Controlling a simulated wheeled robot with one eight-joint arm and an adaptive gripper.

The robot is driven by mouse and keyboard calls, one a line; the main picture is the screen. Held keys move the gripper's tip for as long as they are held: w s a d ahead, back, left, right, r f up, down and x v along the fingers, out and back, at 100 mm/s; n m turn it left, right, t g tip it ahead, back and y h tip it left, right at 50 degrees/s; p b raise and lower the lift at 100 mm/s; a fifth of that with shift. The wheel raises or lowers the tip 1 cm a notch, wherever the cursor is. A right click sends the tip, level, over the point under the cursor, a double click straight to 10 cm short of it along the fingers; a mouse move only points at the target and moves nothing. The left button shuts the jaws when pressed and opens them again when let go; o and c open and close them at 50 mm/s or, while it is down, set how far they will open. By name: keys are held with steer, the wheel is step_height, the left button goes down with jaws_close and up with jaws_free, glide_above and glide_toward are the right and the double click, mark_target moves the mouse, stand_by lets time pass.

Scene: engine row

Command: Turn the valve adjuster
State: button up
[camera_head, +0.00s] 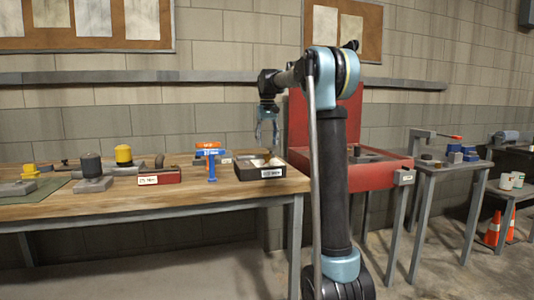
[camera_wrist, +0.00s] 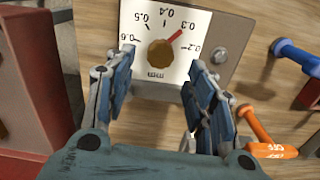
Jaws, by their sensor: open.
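The valve adjuster is a box (camera_wrist: 203,27) with a white dial face, a brass knob (camera_wrist: 161,54) and a red pointer (camera_wrist: 176,35). The pointer is near 0.3; the numbers appear upside down in the wrist view. In the head view the dark box (camera_head: 245,173) stands at the bench's right end. My gripper (camera_head: 267,143) points down above it. In the wrist view my gripper (camera_wrist: 162,60) is open, with a fingertip on either side of the knob in the picture. Both fingers look apart from the knob; the height gap is hard to judge.
A blue T-handle (camera_head: 211,162) and an orange handle marked OFF (camera_wrist: 275,150) stand close beside the box. The red cabinet (camera_head: 297,163) is on its other side. A red-labelled block (camera_head: 158,178) and several capped fixtures occupy the wooden bench (camera_head: 235,190).

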steer(key=shift+r, duration=2.15)
steer(key=s+d+f, duration=0.3)
steer(key=s+f, duration=0.1)
steer(key=s, duration=0.4)
steer(key=s+d+f+m+t, duration=0.1)
steer(key=s+d+f, duration=0.25)
steer(key=s, duration=0.55)
steer(key=s+d+f, duration=0.3)
steer(key=s+f, duration=0.1)
steer(key=s, duration=0.4)
steer(key=s+d+f+t, duration=0.1)
steer(key=s+d+f, duration=0.2)
steer(key=s+f, duration=1.7)
step_height(320, 180, down, 4)
steer(key=shift+s+r+m, duration=0.25)
steer(key=shift+m, duration=0.15)
steer(key=shift+d, duration=0.1)
